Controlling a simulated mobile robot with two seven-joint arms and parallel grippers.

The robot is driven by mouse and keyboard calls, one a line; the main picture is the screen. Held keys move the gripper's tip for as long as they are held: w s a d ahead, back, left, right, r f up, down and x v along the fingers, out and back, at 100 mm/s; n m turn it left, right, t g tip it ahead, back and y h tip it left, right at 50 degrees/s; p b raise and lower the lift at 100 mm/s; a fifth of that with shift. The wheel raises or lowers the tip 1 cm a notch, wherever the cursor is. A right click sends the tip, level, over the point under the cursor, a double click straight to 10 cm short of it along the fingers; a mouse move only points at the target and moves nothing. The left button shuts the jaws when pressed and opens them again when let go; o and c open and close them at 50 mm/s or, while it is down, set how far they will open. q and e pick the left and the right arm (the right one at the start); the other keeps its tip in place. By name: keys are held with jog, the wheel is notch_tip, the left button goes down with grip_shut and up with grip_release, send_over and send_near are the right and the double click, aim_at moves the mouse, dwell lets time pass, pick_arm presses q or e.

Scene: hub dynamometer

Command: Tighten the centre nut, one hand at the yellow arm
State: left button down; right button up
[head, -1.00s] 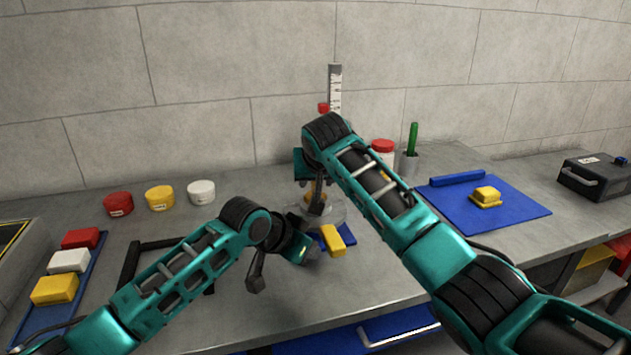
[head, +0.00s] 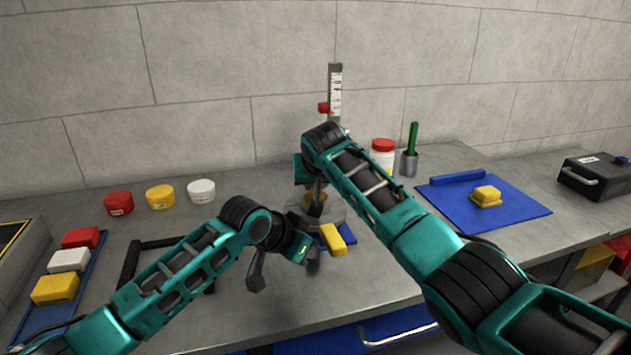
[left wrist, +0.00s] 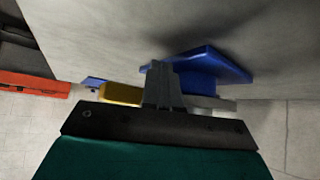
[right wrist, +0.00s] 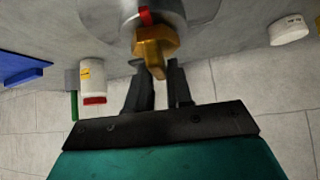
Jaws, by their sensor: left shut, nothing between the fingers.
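The centre nut (right wrist: 155,45) is brass-coloured, with a tab, on a round grey hub (right wrist: 120,18) in the right wrist view; it shows partly in the head view (head: 318,198). My right gripper (right wrist: 158,72) is open, its fingers on either side of the tab, with a visible gap. The yellow arm (head: 338,238) sticks out at the front of the hub beside a blue part (head: 324,243). My left gripper (head: 313,265) is shut and empty, low beside the yellow arm. In the left wrist view its fingers overlap the yellow arm (left wrist: 122,93); I cannot tell whether they touch.
A gauge post (head: 335,92) with a red slider stands behind the hub. A red-lidded jar (head: 382,157) and a cup with a green tool (head: 410,160) are to its right. A blue mat (head: 470,215) lies further right. Three tubs, including a white one (head: 201,191), stand at left.

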grip_shut()
